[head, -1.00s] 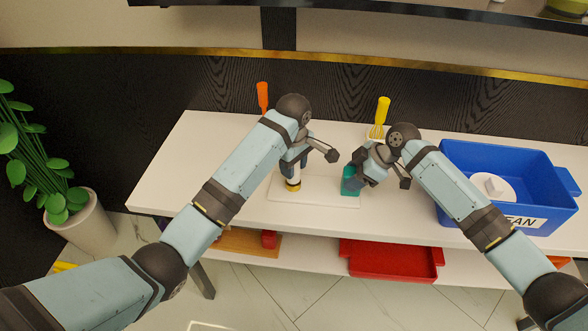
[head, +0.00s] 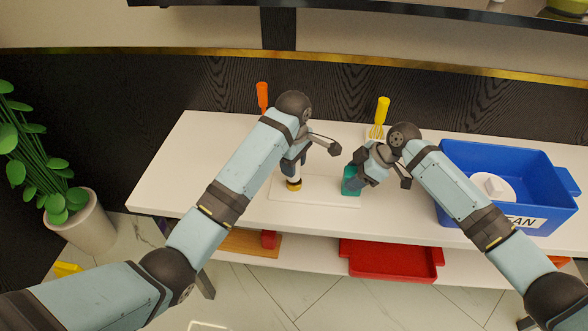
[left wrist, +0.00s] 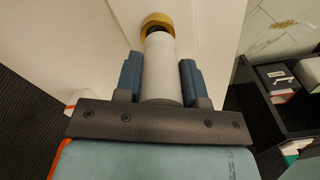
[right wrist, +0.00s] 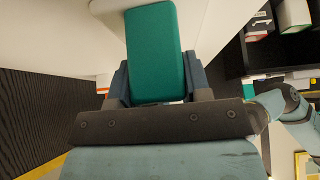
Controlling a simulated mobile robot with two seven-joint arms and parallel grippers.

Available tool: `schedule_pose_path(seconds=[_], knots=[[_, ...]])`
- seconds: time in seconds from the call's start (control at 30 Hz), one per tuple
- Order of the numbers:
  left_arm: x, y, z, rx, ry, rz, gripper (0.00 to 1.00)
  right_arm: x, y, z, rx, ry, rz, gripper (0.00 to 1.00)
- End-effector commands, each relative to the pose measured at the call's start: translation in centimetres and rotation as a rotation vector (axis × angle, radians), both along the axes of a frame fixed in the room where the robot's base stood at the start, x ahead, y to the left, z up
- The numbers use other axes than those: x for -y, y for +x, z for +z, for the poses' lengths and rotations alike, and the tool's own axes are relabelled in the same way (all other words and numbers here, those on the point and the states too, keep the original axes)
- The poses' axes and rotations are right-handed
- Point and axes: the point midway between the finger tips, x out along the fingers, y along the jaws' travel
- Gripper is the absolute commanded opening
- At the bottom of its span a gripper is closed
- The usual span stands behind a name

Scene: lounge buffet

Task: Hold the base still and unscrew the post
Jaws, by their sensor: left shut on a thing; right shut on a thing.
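The base is a flat white plate (head: 325,189) on the white table, with a teal block (head: 351,182) at its right end. A white post (head: 295,171) stands near its left end above a gold ring (head: 294,187). My left gripper (head: 293,163) is shut on the post from above; in the left wrist view the post (left wrist: 160,68) lies between the fingers, with a dark band between it and the gold ring (left wrist: 157,20). My right gripper (head: 357,170) is shut on the teal block, which also shows in the right wrist view (right wrist: 154,50).
A blue bin (head: 455,160) with a white object inside stands at the right. An orange-handled tool (head: 262,97) and a yellow whisk (head: 382,110) stand at the back. A red tray (head: 390,262) lies on the lower shelf. The table's left part is clear.

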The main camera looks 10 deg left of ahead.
Motion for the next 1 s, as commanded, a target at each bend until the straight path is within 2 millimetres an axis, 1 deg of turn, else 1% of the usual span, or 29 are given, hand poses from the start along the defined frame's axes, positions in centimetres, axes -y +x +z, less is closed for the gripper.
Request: schedule_pose_path(seconds=[0.03,0.77,1.0], knots=[[-0.2,0.0,0.0,-0.002,0.003,0.002,0.04,0.3,-0.1,-0.5,-0.006,-0.008,-0.004,0.0],[0.0,0.0,1.1,0.0,0.001,0.0,0.04,0.1,-0.2,-0.6,-0.008,-0.006,-0.001,0.0],[-0.1,0.1,2.5,0.002,0.0,0.0,0.04,0.0,-0.2,-0.6,-0.008,-0.005,0.001,0.0]])
